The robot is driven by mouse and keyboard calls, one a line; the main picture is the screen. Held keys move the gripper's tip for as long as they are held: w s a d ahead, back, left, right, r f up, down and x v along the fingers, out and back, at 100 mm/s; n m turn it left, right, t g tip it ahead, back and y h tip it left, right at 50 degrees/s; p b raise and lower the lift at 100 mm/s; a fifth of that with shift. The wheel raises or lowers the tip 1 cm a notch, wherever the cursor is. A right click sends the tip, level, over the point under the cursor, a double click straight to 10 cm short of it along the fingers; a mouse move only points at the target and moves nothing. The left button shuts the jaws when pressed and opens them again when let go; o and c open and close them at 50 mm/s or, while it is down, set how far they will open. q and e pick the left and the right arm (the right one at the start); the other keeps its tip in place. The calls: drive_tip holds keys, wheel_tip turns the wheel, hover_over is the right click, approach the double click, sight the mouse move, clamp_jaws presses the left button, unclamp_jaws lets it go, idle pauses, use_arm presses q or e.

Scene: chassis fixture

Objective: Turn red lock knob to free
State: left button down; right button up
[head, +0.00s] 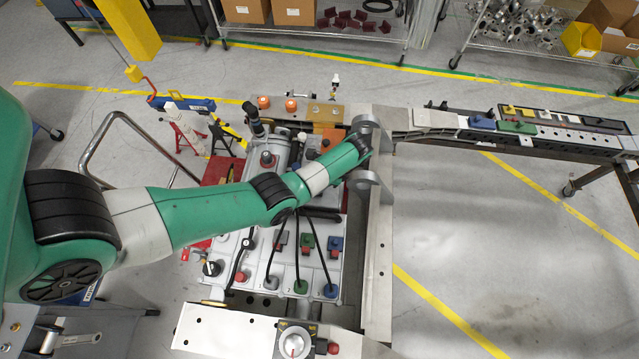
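Several red knob-like parts show in the head view, and I cannot tell which one is the lock knob. Another red knob (333,348) is beside a round silver dial (293,343) at the bottom edge. A small red knob (240,277) is on the light-grey panel (262,262). My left arm, green and white, reaches across the fixture and ends by the grey upright brackets. Its gripper fingers are not visible. My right gripper is not in view.
A long metal beam (378,260) runs down the fixture's right side. Black cables and green and blue knobs (301,286) crowd the panel. The floor at lower right is clear.

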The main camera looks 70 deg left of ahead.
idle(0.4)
use_arm(q)
drive_tip(key=c, duration=0.5)
unclamp_jaws()
drive_tip(key=shift+c, duration=0.2)
drive_tip(key=p+v, duration=0.3)
drive_tip(key=v, duration=0.8)
drive_tip(key=shift+r, duration=0.25)
drive_tip(key=shift+w+r, duration=0.1)
drive_tip(key=shift+w, duration=0.05)
